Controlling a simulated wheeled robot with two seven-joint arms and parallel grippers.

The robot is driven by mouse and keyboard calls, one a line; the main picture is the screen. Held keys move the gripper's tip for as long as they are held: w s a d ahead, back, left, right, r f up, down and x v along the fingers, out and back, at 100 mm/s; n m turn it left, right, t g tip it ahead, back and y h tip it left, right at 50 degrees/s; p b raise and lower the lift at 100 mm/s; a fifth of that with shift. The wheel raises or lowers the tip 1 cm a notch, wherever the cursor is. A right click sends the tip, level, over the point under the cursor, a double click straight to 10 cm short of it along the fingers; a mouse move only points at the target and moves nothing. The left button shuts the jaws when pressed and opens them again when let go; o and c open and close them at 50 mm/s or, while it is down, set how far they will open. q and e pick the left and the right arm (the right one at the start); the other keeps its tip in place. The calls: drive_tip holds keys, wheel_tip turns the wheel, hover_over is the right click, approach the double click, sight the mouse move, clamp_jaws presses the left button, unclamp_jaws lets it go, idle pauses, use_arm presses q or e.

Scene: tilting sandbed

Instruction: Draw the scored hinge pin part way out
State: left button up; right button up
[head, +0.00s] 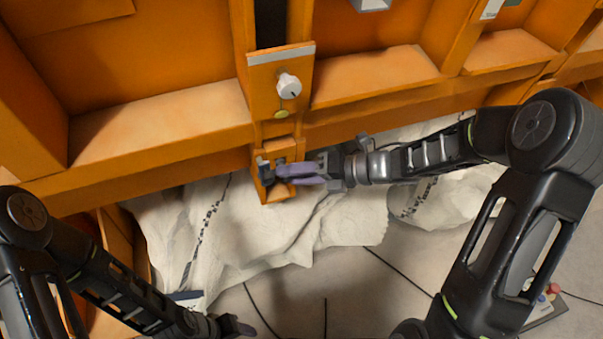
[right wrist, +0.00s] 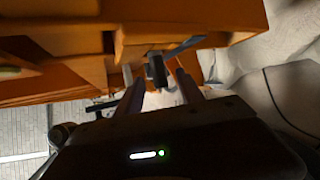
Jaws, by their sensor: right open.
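In the head view, an orange hinge bracket (head: 277,193) hangs below the sandbed's orange frame. A dark grey piece (head: 264,169) at its left side may be the hinge pin's end; its scoring is too small to make out. My right gripper (head: 282,172) reaches in from the right with its purple fingers at the bracket. In the right wrist view, its two fingers (right wrist: 160,88) stand apart, with a dark block (right wrist: 156,70) and a grey bar beyond them. I cannot tell whether they touch it. My left gripper (head: 240,327) is low at the bottom edge, away from the bracket.
A white knob (head: 289,86) sits on the orange post above the bracket. Pale rumpled sacking (head: 330,230) lies below and behind. A control box with coloured buttons (head: 545,300) is on the tiled floor at lower right. The floor at lower middle is mostly clear except for dark lines.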

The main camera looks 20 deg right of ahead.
drive_tip(key=shift+c, duration=0.4)
clamp_jaws()
idle(0.9)
